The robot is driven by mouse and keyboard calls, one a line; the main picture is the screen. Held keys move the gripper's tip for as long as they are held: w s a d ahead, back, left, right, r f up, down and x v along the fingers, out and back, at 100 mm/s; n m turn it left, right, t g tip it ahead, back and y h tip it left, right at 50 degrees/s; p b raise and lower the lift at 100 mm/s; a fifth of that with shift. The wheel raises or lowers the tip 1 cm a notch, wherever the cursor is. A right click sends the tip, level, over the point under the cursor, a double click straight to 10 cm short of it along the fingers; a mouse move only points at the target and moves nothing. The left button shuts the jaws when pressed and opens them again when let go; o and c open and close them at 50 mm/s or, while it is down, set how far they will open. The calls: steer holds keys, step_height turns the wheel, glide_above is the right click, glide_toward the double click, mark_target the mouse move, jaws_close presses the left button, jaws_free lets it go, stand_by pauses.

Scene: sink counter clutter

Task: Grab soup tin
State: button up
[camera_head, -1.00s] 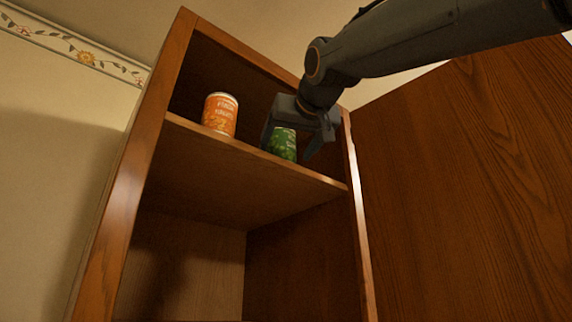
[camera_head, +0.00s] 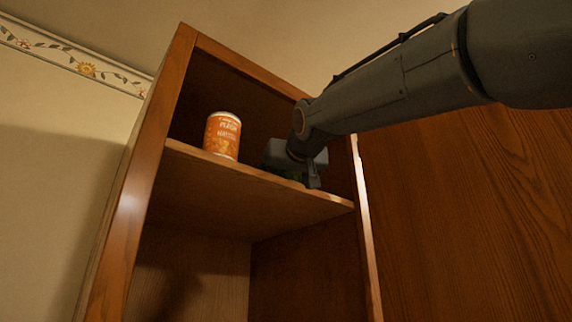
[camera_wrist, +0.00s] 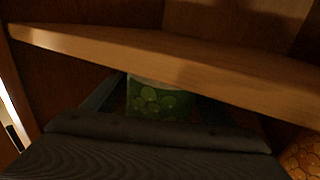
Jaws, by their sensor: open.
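A green tin (camera_wrist: 160,102) with round pea-like or grape-like shapes on its label stands on the cabinet's upper shelf. My gripper (camera_head: 291,172) is open at the right part of that shelf. In the wrist view its dark fingers (camera_wrist: 157,100) lie on either side of the green tin; contact cannot be told. An orange tin (camera_head: 222,136), whose label seems to read "peach", stands upright to the left on the same shelf. I cannot read the word soup on either tin.
The wooden shelf (camera_head: 250,190) has a front edge close below my gripper; it crosses the upper wrist view (camera_wrist: 110,42). The cabinet's right side post (camera_head: 362,215) is close beside my gripper. The orange tin also shows at the wrist view's lower right (camera_wrist: 303,155).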

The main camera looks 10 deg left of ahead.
steer(key=shift+c, duration=0.3)
steer(key=c, duration=1.5)
steer(key=shift+o, duration=0.2)
steer(key=shift+r, duration=0.25)
